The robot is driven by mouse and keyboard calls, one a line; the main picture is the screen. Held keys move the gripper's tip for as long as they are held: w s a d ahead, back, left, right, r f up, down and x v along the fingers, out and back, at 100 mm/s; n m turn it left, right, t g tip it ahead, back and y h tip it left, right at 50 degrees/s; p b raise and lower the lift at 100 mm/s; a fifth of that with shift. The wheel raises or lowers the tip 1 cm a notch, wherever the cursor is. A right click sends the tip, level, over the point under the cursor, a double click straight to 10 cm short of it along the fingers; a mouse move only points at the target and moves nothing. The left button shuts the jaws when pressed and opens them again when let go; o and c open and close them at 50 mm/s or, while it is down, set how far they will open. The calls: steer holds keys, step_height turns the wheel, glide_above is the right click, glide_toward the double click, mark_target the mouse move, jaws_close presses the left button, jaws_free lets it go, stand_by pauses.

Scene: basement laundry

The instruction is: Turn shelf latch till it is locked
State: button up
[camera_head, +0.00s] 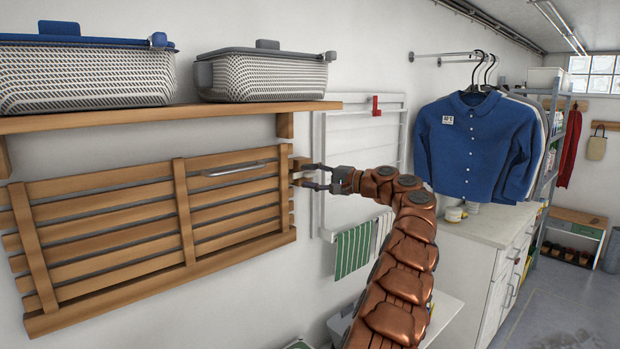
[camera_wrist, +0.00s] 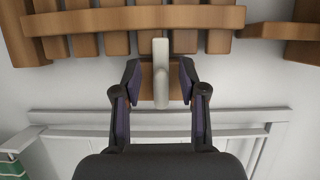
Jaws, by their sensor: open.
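A slatted wooden fold-down shelf (camera_head: 150,225) is flat against the wall in the head view, with a thin grey handle (camera_head: 238,170) on it. At its right edge my gripper (camera_head: 306,176) reaches in from the right, fingers open. In the wrist view a pale grey latch lever (camera_wrist: 160,80) stands between the fingertips of my gripper (camera_wrist: 160,90), in front of a wooden block. One end of the lever overlaps the edge of the slatted shelf. A finger is on each side of it, and small gaps show. In the head view the fingers largely hide the latch.
An upper wooden shelf (camera_head: 160,116) carries two woven baskets (camera_head: 85,78) just above. A white wall drying rack (camera_head: 360,135) with a striped towel (camera_head: 352,250) is right behind my gripper. A blue shirt (camera_head: 475,145) hangs over a white counter (camera_head: 480,228) at right.

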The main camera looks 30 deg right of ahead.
steer(key=v, duration=1.2)
